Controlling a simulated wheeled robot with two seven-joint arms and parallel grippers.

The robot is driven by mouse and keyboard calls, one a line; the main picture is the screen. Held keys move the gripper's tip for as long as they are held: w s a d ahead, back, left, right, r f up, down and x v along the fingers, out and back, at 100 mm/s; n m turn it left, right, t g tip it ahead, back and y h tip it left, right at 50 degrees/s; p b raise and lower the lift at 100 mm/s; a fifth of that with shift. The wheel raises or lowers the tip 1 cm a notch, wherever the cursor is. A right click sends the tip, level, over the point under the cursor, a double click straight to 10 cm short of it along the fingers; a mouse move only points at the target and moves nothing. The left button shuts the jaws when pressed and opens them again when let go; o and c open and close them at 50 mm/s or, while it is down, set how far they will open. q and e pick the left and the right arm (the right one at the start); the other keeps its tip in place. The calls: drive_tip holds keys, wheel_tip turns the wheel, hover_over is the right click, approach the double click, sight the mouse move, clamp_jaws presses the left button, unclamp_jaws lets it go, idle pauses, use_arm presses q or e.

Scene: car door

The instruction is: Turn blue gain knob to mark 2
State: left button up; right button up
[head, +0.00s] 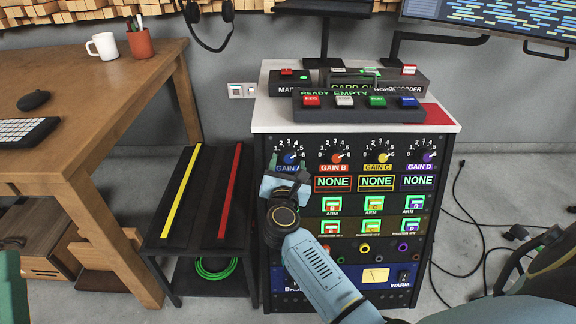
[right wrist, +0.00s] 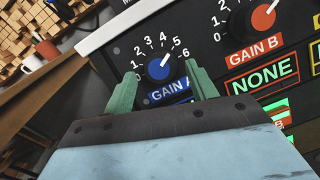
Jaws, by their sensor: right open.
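The blue gain knob (head: 289,158) sits at the upper left of the rack panel, above the GAIN A label. In the right wrist view the blue knob (right wrist: 159,67) shows between my fingers, with its white pointer up and to the right, seemingly near mark 5. Mark 2 is at the upper left of its dial. My right gripper (head: 286,174) is in front of the panel just below the knob. In the right wrist view its green fingers (right wrist: 161,74) are open, one on each side of the knob; contact cannot be told.
The orange GAIN B knob (head: 336,158) is close on the right, with yellow and purple knobs beyond. A button box (head: 358,116) stands on the rack top. A low black shelf (head: 187,225) and wooden desk (head: 150,62) stand to the left. Cables lie on the right floor.

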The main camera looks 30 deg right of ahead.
use_arm(q)
drive_tip(key=shift+s+r+t, duration=0.2)
drive_tip(key=shift+s+t, duration=0.05)
drive_tip(key=shift+t, duration=0.15)
use_arm(e)
drive_tip(key=shift+x, duration=0.85)
drive_tip(key=shift+c, duration=0.4)
drive_tip(key=c, duration=0.9)
use_arm(q)
drive_tip(key=shift+w, duration=0.15)
